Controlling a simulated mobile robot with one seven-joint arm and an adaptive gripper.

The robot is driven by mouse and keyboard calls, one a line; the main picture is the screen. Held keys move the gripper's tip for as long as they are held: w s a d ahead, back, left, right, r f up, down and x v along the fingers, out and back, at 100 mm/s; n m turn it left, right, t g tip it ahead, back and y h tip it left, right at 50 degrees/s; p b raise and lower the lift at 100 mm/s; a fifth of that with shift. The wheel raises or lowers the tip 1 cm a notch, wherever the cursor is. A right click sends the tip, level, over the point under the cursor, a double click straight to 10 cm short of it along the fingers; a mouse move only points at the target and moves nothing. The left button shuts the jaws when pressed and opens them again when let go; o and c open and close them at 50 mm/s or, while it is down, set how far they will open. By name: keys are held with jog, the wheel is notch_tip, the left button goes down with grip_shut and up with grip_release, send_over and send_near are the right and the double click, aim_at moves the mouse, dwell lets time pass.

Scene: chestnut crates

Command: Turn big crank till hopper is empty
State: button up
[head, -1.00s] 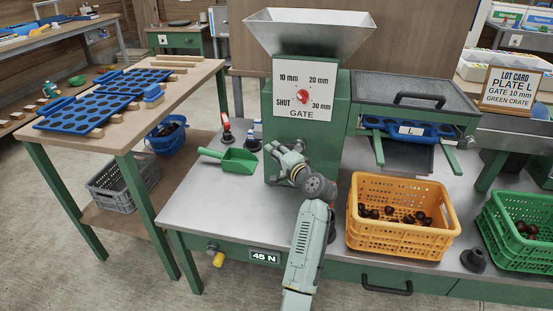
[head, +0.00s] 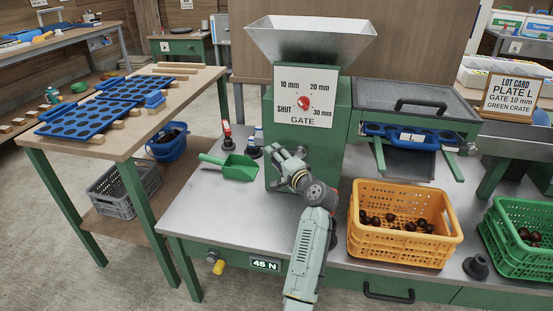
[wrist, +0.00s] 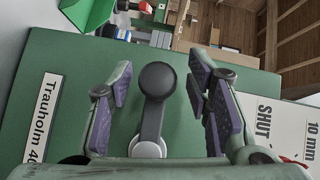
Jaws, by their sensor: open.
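A metal hopper (head: 310,42) tops the green machine (head: 335,140); its inside cannot be seen. A red gate knob (head: 303,103) sits on the white dial plate between SHUT and 30 mm; its exact setting is hard to tell. My gripper (head: 281,160) is at the machine's front, below the dial. In the wrist view, a dark crank handle with a round black end (wrist: 157,80) stands between my open fingers (wrist: 160,100), with visible gaps on both sides. The crank is mostly hidden behind my gripper in the head view.
A yellow crate (head: 400,240) and a green crate (head: 510,250), both with chestnuts, stand to the right. A green scoop (head: 235,167) lies left of the machine. A lot card (head: 511,95) reads plate L, gate 10 mm, green crate. The bench's left front is clear.

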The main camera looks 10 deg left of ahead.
jog(key=shift+d, duration=0.1)
jog(key=v, duration=1.2)
